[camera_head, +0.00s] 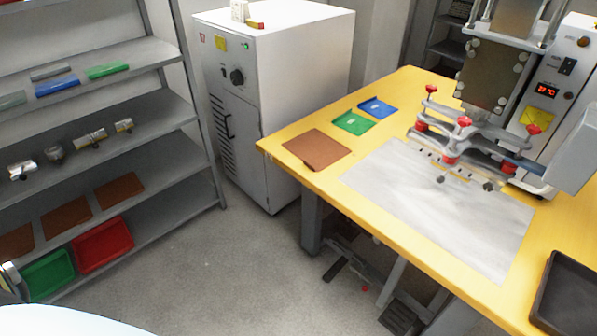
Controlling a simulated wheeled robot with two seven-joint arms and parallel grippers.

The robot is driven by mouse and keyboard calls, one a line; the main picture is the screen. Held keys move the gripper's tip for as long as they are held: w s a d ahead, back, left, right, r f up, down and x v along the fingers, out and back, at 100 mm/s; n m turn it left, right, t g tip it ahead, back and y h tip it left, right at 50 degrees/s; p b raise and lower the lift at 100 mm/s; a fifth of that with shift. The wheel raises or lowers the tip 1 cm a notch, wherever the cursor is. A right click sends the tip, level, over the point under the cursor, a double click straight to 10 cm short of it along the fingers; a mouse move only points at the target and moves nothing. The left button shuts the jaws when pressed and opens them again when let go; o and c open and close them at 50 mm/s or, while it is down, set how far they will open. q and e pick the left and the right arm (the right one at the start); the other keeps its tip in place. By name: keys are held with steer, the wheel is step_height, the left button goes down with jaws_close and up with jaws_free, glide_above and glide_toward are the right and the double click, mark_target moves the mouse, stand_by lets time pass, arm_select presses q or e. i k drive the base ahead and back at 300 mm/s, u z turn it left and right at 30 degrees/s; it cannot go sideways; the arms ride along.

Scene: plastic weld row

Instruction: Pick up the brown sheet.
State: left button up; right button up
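A brown sheet (316,149) lies flat on the yellow table (280,150), near its far left corner. Nothing covers it. More brown sheets lie in a row on a lower level of the grey shelf: one at the right (119,190), one in the middle (66,216) and one cut off by the left picture edge (15,241). Neither of my grippers can be made out, and no gripper shows at any brown sheet. A small pale and dark piece shows at the lower left edge; I cannot tell what it is.
Green (354,123) and blue (378,107) sheets lie beside the table's brown sheet. A welding press (487,75) with red-knobbed clamps stands at the right, behind a pale mat (440,215). A black tray (565,300) is front right. A white cabinet (290,60) stands behind.

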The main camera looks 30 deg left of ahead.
mark_target(317, 150)
steer(key=u, duration=1)
steer(key=i, duration=0.2)
steer(key=z, duration=0.15)
